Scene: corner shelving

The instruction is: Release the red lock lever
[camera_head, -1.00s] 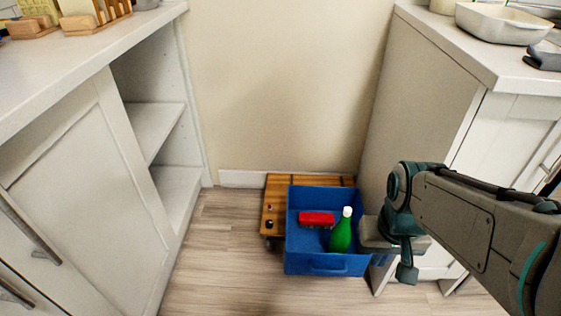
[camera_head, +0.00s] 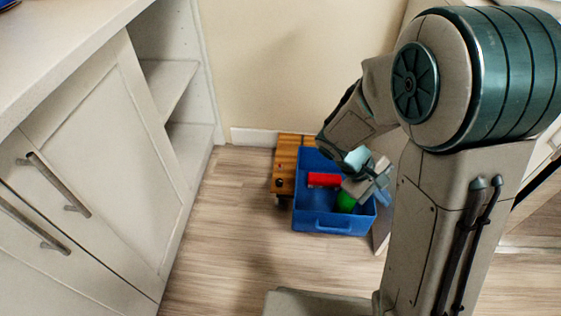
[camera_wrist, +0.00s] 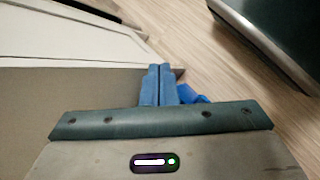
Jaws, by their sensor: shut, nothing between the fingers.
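A low wooden trolley (camera_head: 284,154) stands on the floor near the back wall. A very small red spot (camera_head: 280,168) and a black knob (camera_head: 279,184) show on its left side; I cannot tell whether the red spot is the lock lever. A blue crate (camera_head: 310,221) sits over the trolley's right part. My gripper (camera_wrist: 158,70) is shut and empty, its blue fingers together in the wrist view. In the head view it is by the crate's right side, apart from the red spot, and covers part of the crate. I cannot judge its height above the crate.
The crate holds a red block (camera_head: 324,180) and a green bottle (camera_head: 346,201), partly hidden. A white cabinet (camera_head: 100,170) stands at left. My arm hides much of the right cabinet. Wooden floor (camera_head: 225,215) is clear left of the trolley.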

